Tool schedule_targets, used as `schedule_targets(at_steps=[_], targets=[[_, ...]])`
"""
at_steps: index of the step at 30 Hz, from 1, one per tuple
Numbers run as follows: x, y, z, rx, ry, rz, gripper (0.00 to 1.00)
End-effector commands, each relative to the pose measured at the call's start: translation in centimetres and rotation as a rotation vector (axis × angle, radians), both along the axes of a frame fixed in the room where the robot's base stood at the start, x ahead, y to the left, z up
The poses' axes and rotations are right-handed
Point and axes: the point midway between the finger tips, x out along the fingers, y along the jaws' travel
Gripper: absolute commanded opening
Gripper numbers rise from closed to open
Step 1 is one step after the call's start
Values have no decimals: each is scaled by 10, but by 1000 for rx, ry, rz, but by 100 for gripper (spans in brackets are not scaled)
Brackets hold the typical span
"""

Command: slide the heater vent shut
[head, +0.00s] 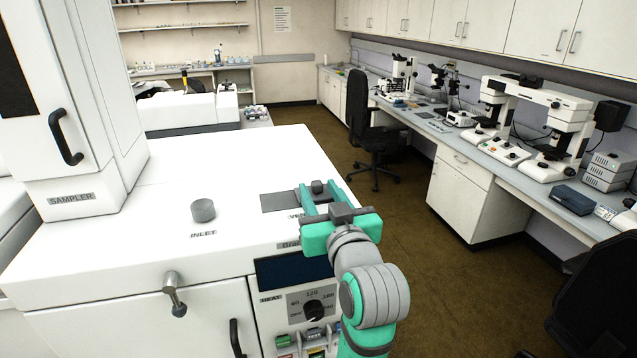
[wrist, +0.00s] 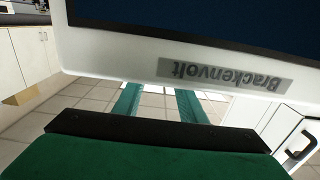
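The heater vent (head: 278,202) is a flat grey plate on the white machine top in the head view. Its label is partly covered by my gripper. A small dark grey knob (head: 318,186) stands at the vent's right end, at the tips of my fingers. My gripper (head: 320,190) reaches over the machine's front edge, with its two teal fingers apart. In the head view the knob appears between or just beyond the fingertips; contact cannot be told. The wrist view shows both fingers (wrist: 157,95) spread with a gap; the vent and knob do not show there.
A grey inlet cap (head: 203,210) stands left of the vent. The sampler housing (head: 75,185) rises at the left. The front has a heat dial (head: 314,311), a dark display (head: 292,270) and a protruding knob (head: 175,293). The machine top behind the vent is clear.

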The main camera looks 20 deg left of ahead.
Motion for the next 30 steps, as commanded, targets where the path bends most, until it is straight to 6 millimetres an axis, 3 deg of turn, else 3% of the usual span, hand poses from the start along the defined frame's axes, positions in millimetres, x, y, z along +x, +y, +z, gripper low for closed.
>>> schedule_targets(at_steps=[9, 20, 24, 25, 30], targets=[[32, 14, 0, 1, 1, -10, 38], [35, 15, 0, 0, 0, -11, 38], [35, 16, 0, 0, 0, -10, 4], [35, 16, 0, 0, 0, -10, 0], [34, 18, 0, -1, 1, -10, 0]])
